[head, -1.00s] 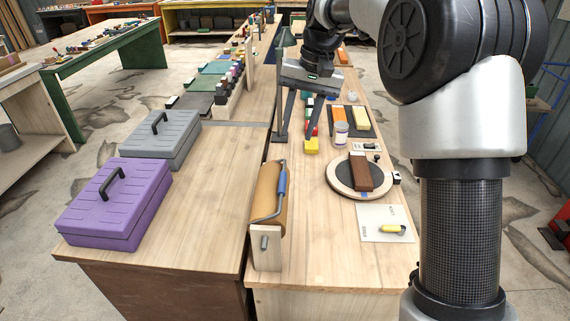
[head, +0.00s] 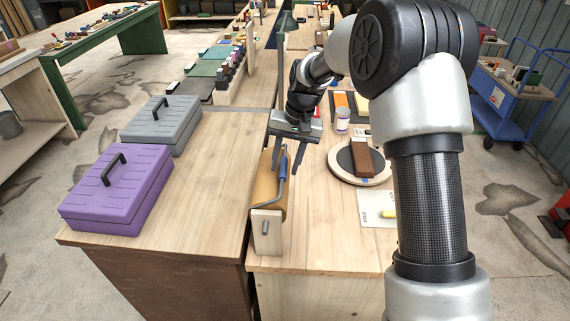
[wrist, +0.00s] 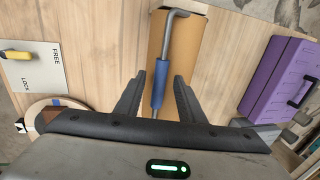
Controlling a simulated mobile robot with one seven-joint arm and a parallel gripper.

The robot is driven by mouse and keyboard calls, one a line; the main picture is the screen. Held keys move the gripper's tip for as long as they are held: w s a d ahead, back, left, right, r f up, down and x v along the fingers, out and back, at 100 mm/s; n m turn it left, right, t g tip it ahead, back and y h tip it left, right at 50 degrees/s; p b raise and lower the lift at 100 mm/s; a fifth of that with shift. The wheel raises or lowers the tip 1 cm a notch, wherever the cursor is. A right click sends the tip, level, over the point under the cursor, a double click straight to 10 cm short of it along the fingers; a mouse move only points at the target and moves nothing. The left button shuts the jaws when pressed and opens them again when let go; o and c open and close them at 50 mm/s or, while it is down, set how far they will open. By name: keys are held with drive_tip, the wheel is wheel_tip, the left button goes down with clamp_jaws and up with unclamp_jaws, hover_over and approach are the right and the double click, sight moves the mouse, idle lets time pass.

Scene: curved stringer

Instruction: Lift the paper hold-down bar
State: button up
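The paper hold-down bar (head: 284,186) is a bent grey rod with a blue sleeve, lying along the brown paper roll (head: 267,185) in its wooden stand. In the wrist view the bar (wrist: 178,40) runs upright, its blue sleeve (wrist: 158,86) between my finger tips. My gripper (head: 290,166) is open and points down over the far part of the roll. In the wrist view my gripper (wrist: 160,78) shows a gap on both sides of the sleeve, with no visible contact. I cannot tell the exact height of the tips above the sleeve.
A white FREE/LOCK plate with a yellow handle (head: 388,213) lies right of the roll. A round turntable (head: 343,168) with a brown block stands behind it. Purple (head: 118,190) and grey (head: 161,133) toolboxes stand left. The bench between toolboxes and roll is clear.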

drive_tip(key=shift+f, duration=0.35)
clamp_jaws()
